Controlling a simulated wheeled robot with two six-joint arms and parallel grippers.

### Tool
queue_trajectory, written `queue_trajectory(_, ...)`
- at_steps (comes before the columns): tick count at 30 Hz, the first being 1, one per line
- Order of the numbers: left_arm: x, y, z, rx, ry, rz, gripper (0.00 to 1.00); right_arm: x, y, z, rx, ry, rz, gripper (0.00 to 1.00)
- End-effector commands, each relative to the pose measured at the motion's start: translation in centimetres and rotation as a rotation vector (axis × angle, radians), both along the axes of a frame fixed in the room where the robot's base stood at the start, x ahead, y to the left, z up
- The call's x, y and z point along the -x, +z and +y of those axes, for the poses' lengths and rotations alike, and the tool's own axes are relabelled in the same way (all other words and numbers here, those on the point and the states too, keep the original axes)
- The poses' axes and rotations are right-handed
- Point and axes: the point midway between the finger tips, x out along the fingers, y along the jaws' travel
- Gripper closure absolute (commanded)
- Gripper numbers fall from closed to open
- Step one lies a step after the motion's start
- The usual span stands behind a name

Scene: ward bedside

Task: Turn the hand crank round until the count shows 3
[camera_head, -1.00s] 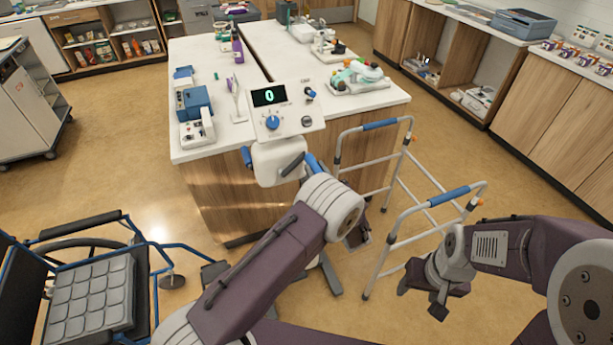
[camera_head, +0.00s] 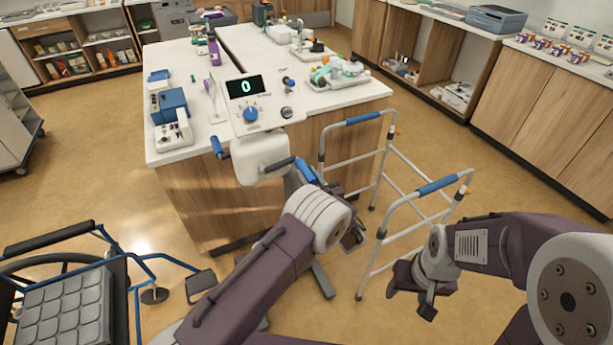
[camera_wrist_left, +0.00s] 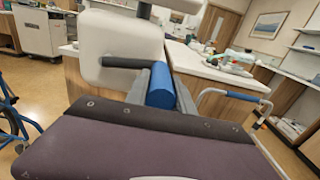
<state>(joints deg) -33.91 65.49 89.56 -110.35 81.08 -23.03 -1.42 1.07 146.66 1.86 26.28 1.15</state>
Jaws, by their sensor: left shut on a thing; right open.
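The crank unit (camera_head: 262,105) is a white console with a display reading 0, a blue knob and a white housing below. Its hand crank has a dark arm (camera_head: 280,164) and a blue grip (camera_head: 305,171) on the right side. The grip also shows in the left wrist view (camera_wrist_left: 161,85), its lower end hidden behind my gripper body. A second blue grip (camera_head: 220,147) sticks out on the housing's left. My right gripper (camera_head: 427,302) is open and empty, low at the right.
A walker (camera_head: 437,186) with blue grips stands right of the crank unit, close to both arms. A wheelchair (camera_head: 65,300) is at lower left. The white counter (camera_head: 300,100) behind carries several devices. Open floor lies left of the counter.

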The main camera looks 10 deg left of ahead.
Motion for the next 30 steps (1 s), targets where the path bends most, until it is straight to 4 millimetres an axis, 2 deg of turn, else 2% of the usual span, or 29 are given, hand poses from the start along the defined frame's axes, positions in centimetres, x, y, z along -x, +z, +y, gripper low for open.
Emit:
queue_trajectory(1,0.2,-2.3,0.2,-0.001,0.002,0.011,1.00,0.0,-1.8,0.0,0.000,0.000,0.000,0.43)
queue_trajectory(5,0.3,-5.1,0.3,-0.002,0.003,0.012,1.00,0.0,-4.0,0.0,0.000,0.000,0.001,0.43)
queue_trajectory(13,0.3,-4.8,0.4,-0.001,0.003,0.011,1.00,0.0,-3.6,0.0,0.000,0.000,0.000,0.43)
queue_trajectory(18,1.2,-7.9,1.7,-0.004,0.005,0.012,1.00,0.0,-5.6,0.0,0.000,0.000,0.000,0.43)
queue_trajectory(21,1.6,-9.0,2.3,-0.003,0.006,0.012,1.00,0.0,-6.1,0.0,0.000,0.000,0.001,0.43)
queue_trajectory(30,1.7,-9.0,2.6,-0.002,0.006,0.010,1.00,0.0,-6.0,0.0,0.000,0.000,0.001,0.43)
